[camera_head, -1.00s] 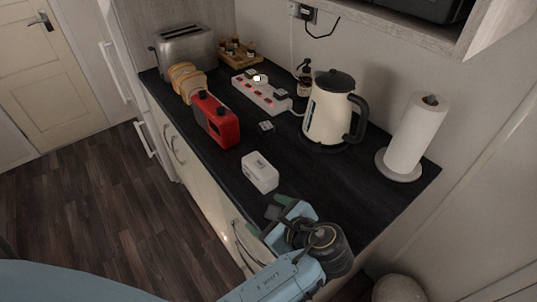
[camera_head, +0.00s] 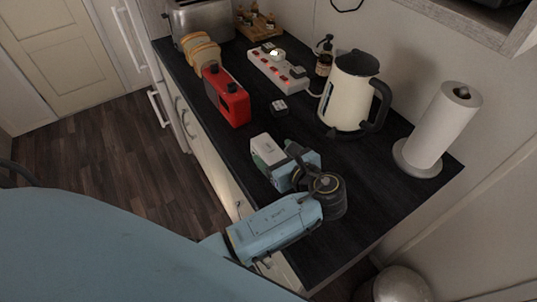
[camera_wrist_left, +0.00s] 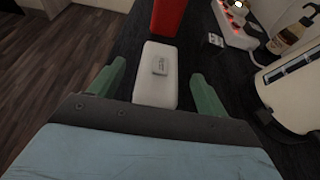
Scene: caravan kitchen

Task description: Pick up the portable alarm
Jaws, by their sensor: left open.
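The portable alarm appears to be the small white box (camera_head: 267,148) lying on the black counter, near its front edge. In the left wrist view the white box (camera_wrist_left: 158,74) lies between the two green fingers of my left gripper (camera_wrist_left: 158,88), with a gap on each side. A small raised label or button shows on its top. My left gripper (camera_head: 270,160) is open, its fingers reaching around the near end of the box. The gripper partly hides the box in the head view. My right gripper is not in view.
A red device (camera_head: 226,96) stands just beyond the box, with bread slices (camera_head: 201,51) and a toaster (camera_head: 200,18) behind. A cream kettle (camera_head: 350,92) and paper towel roll (camera_head: 443,125) stand to the right. A white power strip (camera_head: 277,68) and small dark cube (camera_head: 279,108) lie farther back.

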